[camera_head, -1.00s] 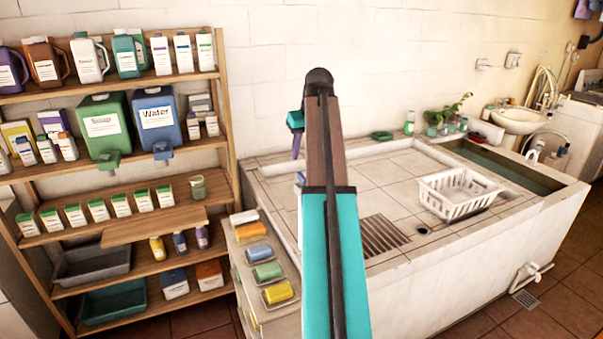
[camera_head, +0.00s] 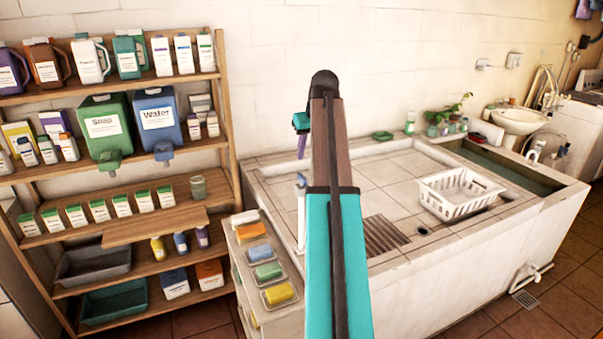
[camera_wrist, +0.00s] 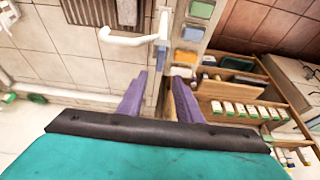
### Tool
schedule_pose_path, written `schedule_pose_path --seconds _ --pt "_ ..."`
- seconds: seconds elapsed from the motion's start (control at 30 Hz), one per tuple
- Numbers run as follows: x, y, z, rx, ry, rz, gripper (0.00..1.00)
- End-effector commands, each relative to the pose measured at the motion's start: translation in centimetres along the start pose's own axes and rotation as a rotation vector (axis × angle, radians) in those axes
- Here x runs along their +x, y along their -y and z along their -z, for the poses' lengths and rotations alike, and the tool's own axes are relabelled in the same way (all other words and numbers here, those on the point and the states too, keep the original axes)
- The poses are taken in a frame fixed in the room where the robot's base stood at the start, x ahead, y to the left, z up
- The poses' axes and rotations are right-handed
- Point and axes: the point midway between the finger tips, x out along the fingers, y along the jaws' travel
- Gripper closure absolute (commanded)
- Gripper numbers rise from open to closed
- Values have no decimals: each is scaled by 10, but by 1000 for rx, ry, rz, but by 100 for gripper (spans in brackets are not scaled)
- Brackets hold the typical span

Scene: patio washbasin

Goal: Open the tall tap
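The tall tap (camera_head: 301,215) is a slim white post with a small blue top, standing at the left end of the tiled washbasin. My arm hides part of it in the head view. In the wrist view the tap's white spout (camera_wrist: 128,39) shows at the top, pointing left, just beyond the fingertips. My gripper (camera_head: 301,141) is above the tap in the head view. In the wrist view my gripper (camera_wrist: 158,82) has its two purple fingers apart with nothing between them. I cannot tell how far above the tap it is.
A white basket (camera_head: 459,194) stands on the tiled top near a drain grate (camera_head: 384,235). Soap dishes (camera_head: 268,271) line a ledge left of the tap. A wooden shelf (camera_head: 168,223) with bottles and jugs stands at far left. The middle of the tiled top is clear.

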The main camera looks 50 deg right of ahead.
Motion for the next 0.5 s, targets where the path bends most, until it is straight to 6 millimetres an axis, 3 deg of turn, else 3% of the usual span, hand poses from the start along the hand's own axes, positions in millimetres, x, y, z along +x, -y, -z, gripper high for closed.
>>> schedule_pose_path --seconds 0.5 --pt "53 0 0 0 2 1 68"
